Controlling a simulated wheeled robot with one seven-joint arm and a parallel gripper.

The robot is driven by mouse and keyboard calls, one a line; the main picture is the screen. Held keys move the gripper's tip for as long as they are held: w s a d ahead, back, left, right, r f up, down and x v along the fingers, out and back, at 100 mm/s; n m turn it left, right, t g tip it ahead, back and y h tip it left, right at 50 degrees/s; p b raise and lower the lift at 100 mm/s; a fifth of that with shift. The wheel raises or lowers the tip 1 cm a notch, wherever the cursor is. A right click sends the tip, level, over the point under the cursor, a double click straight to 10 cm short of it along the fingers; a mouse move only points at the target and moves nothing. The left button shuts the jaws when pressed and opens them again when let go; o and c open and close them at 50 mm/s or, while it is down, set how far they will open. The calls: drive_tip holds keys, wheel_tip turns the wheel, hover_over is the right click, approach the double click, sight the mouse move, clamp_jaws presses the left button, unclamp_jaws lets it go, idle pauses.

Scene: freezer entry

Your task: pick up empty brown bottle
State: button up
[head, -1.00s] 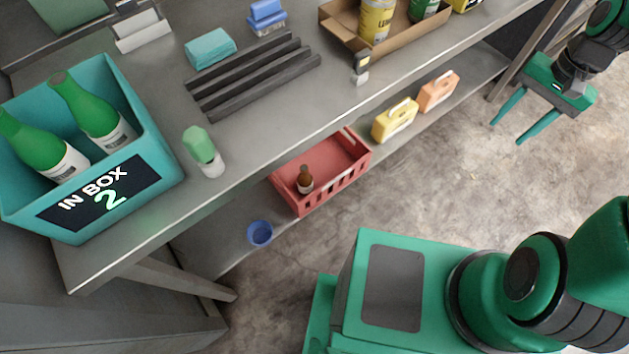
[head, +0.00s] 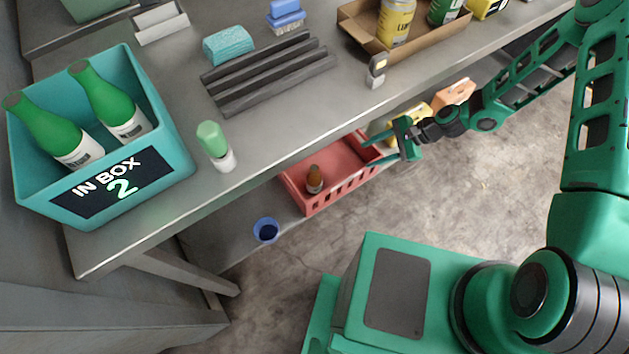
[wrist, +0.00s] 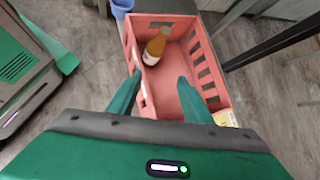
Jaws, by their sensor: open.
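The brown bottle (head: 314,178) stands in the left part of the red crate (head: 330,192) on the lower shelf. In the wrist view the bottle (wrist: 157,46) has an orange-brown body and a white label, and it looks tilted in the far end of the crate (wrist: 165,20). My gripper (head: 370,154) is at the right end of the crate, with its fingers pointing left toward the bottle. In the wrist view my gripper (wrist: 157,82) is open and empty, its two fingers over the near part of the crate, apart from the bottle.
A blue cup (head: 266,230) stands left of the crate. Yellow (head: 412,118) and orange (head: 455,93) containers are to its right. The tabletop (head: 300,115) overhangs the shelf. On it are a teal box (head: 62,200) with green bottles, a green-capped bottle (head: 215,146) and dark bars.

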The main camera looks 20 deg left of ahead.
sight(314, 180)
drive_tip(key=s+a+f+m+y, duration=0.1)
drive_tip(key=s+a+f+m, duration=0.1)
drive_tip(key=a+f, duration=0.4)
drive_tip(key=s+a+f+m+y, duration=0.2)
drive_tip(key=a+f, duration=0.4)
drive_tip(key=a, duration=0.9)
drive_tip(key=shift+s+f+m+t, duration=0.4)
drive_tip(key=shift+s+m, duration=0.3)
drive_tip(key=shift+s, duration=0.25)
clamp_jaws()
